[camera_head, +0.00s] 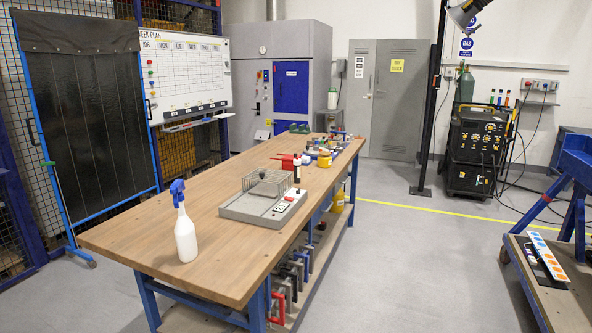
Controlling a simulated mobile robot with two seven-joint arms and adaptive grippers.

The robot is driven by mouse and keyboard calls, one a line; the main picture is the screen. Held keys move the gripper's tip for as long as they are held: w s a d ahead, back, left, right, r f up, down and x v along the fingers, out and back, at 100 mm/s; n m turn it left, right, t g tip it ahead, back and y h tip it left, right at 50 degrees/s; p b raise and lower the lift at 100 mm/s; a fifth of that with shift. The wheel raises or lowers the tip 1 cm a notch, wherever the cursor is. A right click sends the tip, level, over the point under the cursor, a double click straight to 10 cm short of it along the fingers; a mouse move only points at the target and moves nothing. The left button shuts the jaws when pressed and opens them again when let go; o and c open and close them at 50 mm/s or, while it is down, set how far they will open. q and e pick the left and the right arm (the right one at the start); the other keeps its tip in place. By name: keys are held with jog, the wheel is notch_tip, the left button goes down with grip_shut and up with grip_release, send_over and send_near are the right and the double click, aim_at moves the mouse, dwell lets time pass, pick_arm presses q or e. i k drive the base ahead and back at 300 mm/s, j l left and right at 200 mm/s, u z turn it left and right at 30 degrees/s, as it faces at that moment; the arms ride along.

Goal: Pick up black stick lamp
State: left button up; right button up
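A small upright black stick-like object (297,173) stands at the back right of a grey box (240,208) on the wooden workbench (150,238). It is too small to tell whether it is the black stick lamp. A tall black pole (433,95) stands on the floor behind the bench, and a dark lamp-like head (466,12) shows at the top right edge. Neither of my grippers is in view.
A white spray bottle with a blue head (185,235) stands near the bench's front left. Red, yellow and blue items crowd its far end. Clamps hang below the bench top. A black welding machine (478,150) stands at right.

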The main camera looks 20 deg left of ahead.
aim_at(297, 163)
jog(key=i+u, duration=0.15)
jog(key=i, duration=0.6)
jog(key=i+l+u, duration=0.15)
jog(key=i, duration=0.55)
